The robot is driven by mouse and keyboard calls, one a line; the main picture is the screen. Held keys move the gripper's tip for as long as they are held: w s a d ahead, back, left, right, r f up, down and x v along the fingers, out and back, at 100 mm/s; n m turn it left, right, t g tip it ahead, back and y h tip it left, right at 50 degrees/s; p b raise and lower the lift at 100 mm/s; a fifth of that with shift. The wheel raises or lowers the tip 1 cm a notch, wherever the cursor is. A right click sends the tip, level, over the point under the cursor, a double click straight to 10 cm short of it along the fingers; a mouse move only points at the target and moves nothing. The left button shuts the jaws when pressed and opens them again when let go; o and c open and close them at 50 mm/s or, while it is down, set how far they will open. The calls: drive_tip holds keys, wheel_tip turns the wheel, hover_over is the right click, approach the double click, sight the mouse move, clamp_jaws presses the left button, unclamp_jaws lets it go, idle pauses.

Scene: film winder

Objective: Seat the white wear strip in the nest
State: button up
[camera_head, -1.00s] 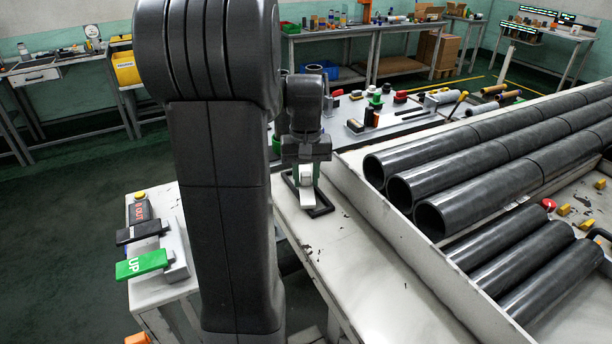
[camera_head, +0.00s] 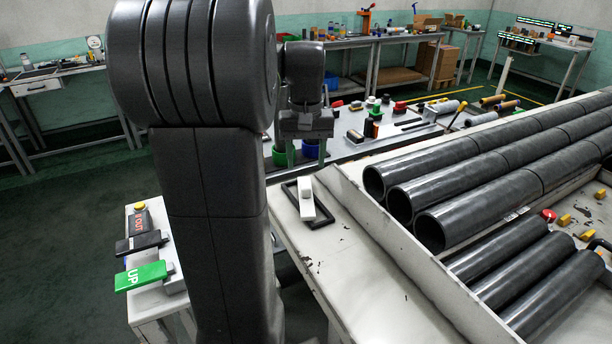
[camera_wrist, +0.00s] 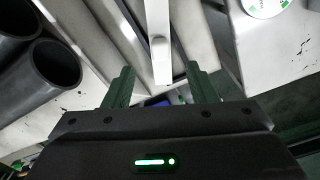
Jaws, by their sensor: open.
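The white wear strip (camera_head: 306,201) lies at the black rectangular frame of the nest (camera_head: 326,219) on the pale bench. In the head view the strip looks slanted against the frame's long sides; I cannot tell whether it lies flat inside. My gripper (camera_head: 307,163) is above and behind the strip, open and empty, with a gap between its fingertips and the strip. In the wrist view the strip (camera_wrist: 158,15) runs down between the two green fingers of my gripper (camera_wrist: 160,85), with a small raised block near its lower end.
Large dark pipes (camera_head: 470,150) lie in a walled tray (camera_head: 390,232) right of the nest. A side stand holds a green UP pad (camera_head: 142,275) and a black pad at left. Cups and small parts crowd the bench behind my gripper. The bench front is clear.

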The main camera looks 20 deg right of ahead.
sight(306, 186)
drive_tip(key=shift+r, duration=1.65)
drive_tip(key=shift+f, duration=0.1)
wheel_tip(306, 186, down, 12)
drive_tip(key=shift+f, duration=0.1)
wheel_tip(306, 186, up, 3)
drive_tip(key=shift+f, duration=0.1)
drive_tip(key=shift+r, duration=0.65)
drive_tip(key=shift+f, duration=0.1)
